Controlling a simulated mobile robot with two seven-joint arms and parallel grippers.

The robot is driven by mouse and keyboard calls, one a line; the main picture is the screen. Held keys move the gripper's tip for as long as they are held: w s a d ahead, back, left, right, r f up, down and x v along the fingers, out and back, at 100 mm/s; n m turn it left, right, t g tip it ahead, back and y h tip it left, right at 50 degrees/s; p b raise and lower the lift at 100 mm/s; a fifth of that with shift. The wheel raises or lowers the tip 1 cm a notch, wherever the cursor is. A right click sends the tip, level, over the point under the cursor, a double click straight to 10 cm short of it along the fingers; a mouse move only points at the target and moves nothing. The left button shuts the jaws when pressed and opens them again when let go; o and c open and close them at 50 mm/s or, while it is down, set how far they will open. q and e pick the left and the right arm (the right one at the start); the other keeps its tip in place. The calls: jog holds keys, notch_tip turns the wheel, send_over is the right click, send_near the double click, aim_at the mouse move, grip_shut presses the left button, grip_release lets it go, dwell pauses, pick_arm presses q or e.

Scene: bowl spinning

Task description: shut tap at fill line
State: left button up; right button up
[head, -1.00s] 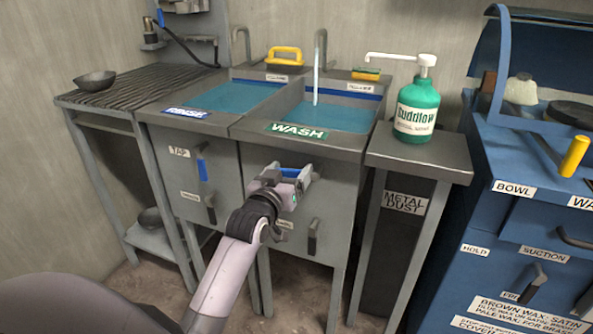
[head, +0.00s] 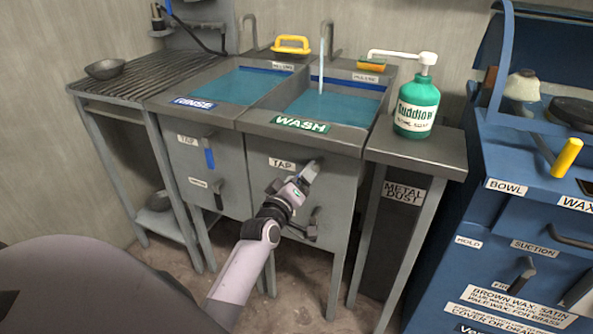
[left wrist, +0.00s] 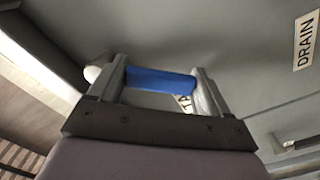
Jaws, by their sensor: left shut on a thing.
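The WASH basin (head: 301,124) holds blue water (head: 340,105), and a thin stream (head: 321,75) falls into it from its spout (head: 327,42). A dark blue band (head: 347,85) runs along the basin's back wall above the water. My left gripper (head: 308,174) is at the front panel, just right of and below the TAP label (head: 281,164). In the left wrist view, my left gripper (left wrist: 158,82) is shut on the blue tap handle (left wrist: 160,80), which lies across between its fingers. In the head view the gripper hides most of that handle. My right gripper is out of view.
The RINSE basin (head: 193,103) is at left, with its blue-gripped tap lever (head: 209,153) hanging down. A drain lever (head: 312,224) sits below my left gripper. A green soap bottle (head: 416,108) stands on the right side table (head: 430,155).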

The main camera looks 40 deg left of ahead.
pick_arm(q)
jog(key=shift+w+d+f+n, duration=0.1)
jog(key=shift+d+n, duration=0.05)
jog(key=shift+n, duration=0.45)
jog(key=o, duration=1.4)
jog(key=shift+f, duration=0.1)
jog(key=p+v, duration=0.4)
jog(key=v, duration=0.3)
